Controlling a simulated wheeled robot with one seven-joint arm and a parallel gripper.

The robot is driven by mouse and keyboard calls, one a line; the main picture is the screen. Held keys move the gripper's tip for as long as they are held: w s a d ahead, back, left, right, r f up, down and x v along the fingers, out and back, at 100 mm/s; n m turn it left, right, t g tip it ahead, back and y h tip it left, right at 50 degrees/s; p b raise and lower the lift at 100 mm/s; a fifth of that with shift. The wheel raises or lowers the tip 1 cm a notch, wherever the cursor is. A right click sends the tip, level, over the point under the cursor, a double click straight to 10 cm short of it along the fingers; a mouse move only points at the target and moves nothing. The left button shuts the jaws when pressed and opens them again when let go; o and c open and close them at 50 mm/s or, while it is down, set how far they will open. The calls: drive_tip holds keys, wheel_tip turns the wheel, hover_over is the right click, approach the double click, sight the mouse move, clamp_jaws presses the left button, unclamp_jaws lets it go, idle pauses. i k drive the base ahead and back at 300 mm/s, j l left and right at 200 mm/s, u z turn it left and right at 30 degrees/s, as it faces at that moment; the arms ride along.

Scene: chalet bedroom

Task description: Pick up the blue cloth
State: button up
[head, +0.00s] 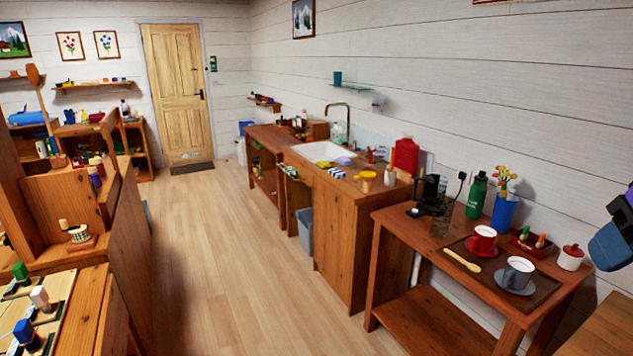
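No plain blue cloth can be told for certain at this distance. Small items lie on the wooden counter (352,201) by the sink: a blue-and-white patterned item (337,173), a small lilac-blue item (344,160) and a yellow item (323,165). Any of these may be cloth, but they are too small to tell. My gripper's fingers are not visible. A dark blue, angular shape at the right edge may be part of my arm.
A side table (392,222) at the right holds a red cup (483,240), a grey cup (517,271), a green bottle (477,196) and a blue vase (505,212). A grey bin (305,231) stands by the counter. The wooden floor (215,260) is clear up to the door (178,90).

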sight(338, 173)
drive_tip(key=i+j+u, duration=0.15)
drive_tip(key=i+u, duration=0.35)
drive_tip(key=i, duration=0.4)
drive_tip(key=i+l+u, duration=0.15)
drive_tip(key=i+u, duration=0.3)
drive_tip(key=i, duration=0.45)
drive_tip(key=i+j+z, duration=0.2)
drive_tip(key=i+z, duration=0.2)
drive_tip(key=i, duration=0.35)
drive_tip(key=i+j+z, duration=0.35)
drive_tip(key=i, duration=0.35)
drive_tip(key=i+j+z, duration=0.4)
drive_tip(key=i+j, duration=0.2)
drive_tip(key=j, duration=0.1)
